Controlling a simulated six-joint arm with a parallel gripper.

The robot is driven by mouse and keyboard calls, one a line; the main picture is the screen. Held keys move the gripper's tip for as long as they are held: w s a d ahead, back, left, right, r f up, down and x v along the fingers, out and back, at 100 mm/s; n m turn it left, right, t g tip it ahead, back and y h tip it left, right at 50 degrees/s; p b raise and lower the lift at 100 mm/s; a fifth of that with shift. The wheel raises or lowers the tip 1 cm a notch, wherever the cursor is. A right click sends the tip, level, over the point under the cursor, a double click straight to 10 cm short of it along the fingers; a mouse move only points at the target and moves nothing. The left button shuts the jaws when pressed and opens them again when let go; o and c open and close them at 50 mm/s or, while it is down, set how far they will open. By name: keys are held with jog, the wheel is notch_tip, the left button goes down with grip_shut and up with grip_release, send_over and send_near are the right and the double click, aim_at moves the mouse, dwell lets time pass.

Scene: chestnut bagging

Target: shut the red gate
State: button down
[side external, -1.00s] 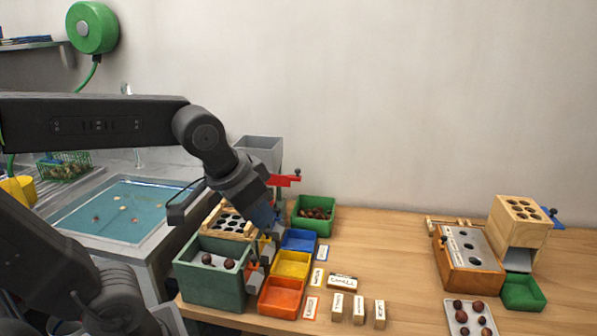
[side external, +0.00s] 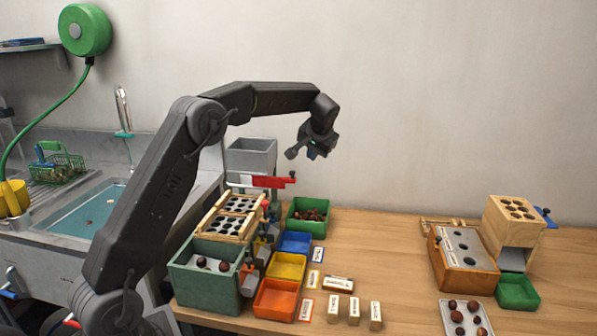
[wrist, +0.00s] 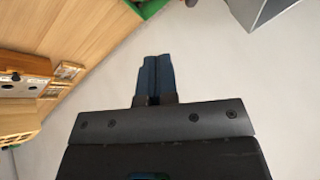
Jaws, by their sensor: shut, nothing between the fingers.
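The red gate (side external: 272,182) is a flat red slide with a dark knob at its right end, below the grey hopper (side external: 251,157). It sticks out to the right of the hopper. My gripper (side external: 313,155) hangs in the air above and right of the gate, apart from it. In the wrist view its blue fingers (wrist: 153,77) are together with nothing between them. The wrist view shows a corner of a grey surface at the top right, which looks like the hopper; the red gate is not visible there.
A wooden machine (side external: 512,225) stands right. The middle of the table is clear.

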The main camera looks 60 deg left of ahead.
aim_at(273, 179)
jog(key=w+a+f, duration=0.1)
jog(key=a+f, duration=0.8)
jog(key=shift+a+f, duration=0.2)
jog(key=shift+f, duration=0.05)
jog(key=s+a, duration=0.4)
jog(key=shift+s, duration=0.1)
dwell(0.3)
